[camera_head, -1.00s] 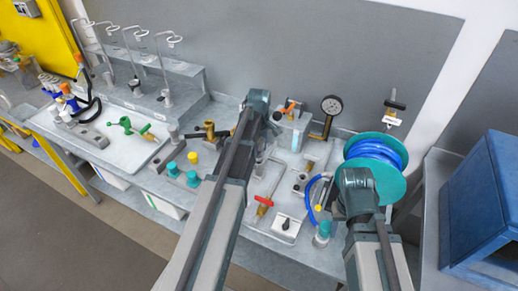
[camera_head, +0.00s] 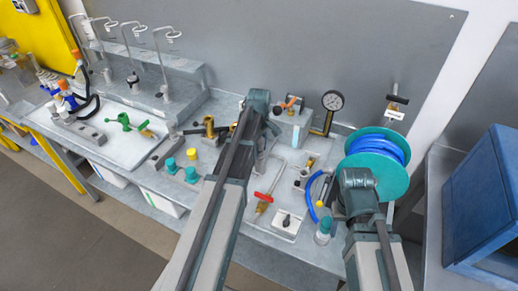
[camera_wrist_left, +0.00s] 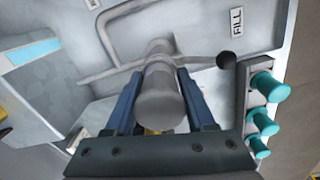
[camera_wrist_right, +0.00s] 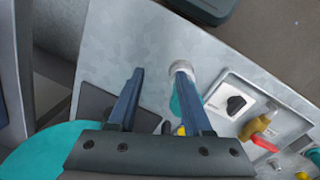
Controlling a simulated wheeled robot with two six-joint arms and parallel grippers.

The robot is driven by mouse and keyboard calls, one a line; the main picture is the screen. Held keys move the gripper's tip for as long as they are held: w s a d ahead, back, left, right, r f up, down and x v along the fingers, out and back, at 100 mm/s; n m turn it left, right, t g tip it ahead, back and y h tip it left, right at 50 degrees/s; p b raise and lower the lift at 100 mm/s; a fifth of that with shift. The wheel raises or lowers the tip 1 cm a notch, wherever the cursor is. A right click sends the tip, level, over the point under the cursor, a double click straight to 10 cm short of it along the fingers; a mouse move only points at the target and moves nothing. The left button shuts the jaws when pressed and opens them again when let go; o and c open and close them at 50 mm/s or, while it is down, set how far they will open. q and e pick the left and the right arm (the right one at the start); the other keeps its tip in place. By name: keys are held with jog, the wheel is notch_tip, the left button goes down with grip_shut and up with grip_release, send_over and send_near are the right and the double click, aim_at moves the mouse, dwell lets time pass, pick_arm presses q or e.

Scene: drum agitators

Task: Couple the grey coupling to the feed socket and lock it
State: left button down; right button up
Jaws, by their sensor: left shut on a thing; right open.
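In the left wrist view, my left gripper (camera_wrist_left: 160,80) is shut on a grey cylindrical piece, which looks like the grey coupling (camera_wrist_left: 160,106). A short grey collar (camera_wrist_left: 158,50) is in line beyond it. A thin arm with a black knob (camera_wrist_left: 226,60) reaches right from there. I cannot tell which part is the feed socket, or whether coupling and collar are joined or locked. In the head view my left arm hides the grip. My right gripper (camera_wrist_right: 160,74) is open and empty, its right finger overlapping a teal-and-grey fitting (camera_wrist_right: 183,90) in its wrist view.
A teal reel of blue hose (camera_head: 376,160) stands behind my right arm. A red-handled brass valve (camera_head: 264,202), a black-knobbed plate (camera_head: 287,223) and a pressure gauge (camera_head: 331,102) are between the arms. Teal caps (camera_wrist_left: 266,86) and a FILL label (camera_wrist_left: 237,21) are right of the left gripper.

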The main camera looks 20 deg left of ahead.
pick_arm(q)
jog(key=shift+f+b, duration=0.35)
jog(key=shift+b, duration=0.05)
dwell(0.4)
jog(key=shift+c, duration=0.8)
grip_release()
jog(key=shift+c, duration=0.6)
notch_tip(320, 180, up, 10)
jog(key=p, duration=1)
jog(key=shift+r, duration=0.15)
